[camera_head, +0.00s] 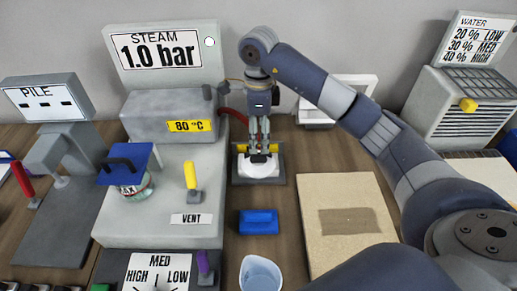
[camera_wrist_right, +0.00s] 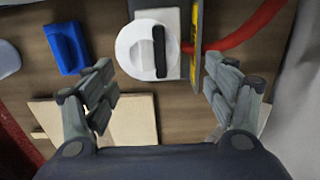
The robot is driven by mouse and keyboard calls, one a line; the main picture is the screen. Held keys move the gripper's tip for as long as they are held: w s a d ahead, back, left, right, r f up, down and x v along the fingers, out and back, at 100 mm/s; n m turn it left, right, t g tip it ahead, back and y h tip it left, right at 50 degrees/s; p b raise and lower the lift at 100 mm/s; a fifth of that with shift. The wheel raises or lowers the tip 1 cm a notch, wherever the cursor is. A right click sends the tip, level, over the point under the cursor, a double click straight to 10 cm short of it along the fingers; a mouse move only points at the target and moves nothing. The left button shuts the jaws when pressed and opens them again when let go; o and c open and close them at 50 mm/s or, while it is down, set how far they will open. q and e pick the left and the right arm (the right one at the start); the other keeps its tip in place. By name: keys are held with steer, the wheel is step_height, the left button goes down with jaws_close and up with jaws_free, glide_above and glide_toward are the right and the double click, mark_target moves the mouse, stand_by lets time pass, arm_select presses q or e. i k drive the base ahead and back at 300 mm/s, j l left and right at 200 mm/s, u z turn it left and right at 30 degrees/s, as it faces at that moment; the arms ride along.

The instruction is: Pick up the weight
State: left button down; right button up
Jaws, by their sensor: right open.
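My right gripper (camera_head: 259,145) points down above a white round piece (camera_head: 257,169) on a dark plate. In the right wrist view the open fingers (camera_wrist_right: 159,67) stand apart on either side of this white piece (camera_wrist_right: 128,50), which has a black bar handle (camera_wrist_right: 159,50). The gap between them is empty. I cannot tell for sure which object is the weight; the handled white piece under the gripper may be it. In the head view the gripper partly hides its top. My left gripper is not in view.
A red hose (camera_wrist_right: 245,33) runs beside the white piece. A blue block (camera_head: 258,221) and a pale cup (camera_head: 261,273) stand nearer. A beige board (camera_head: 318,255) lies to the right. The grey steam station (camera_head: 160,213) is to the left, with a blue handled block (camera_head: 118,178).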

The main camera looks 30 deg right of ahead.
mark_target(254, 222)
steer(key=k, duration=2)
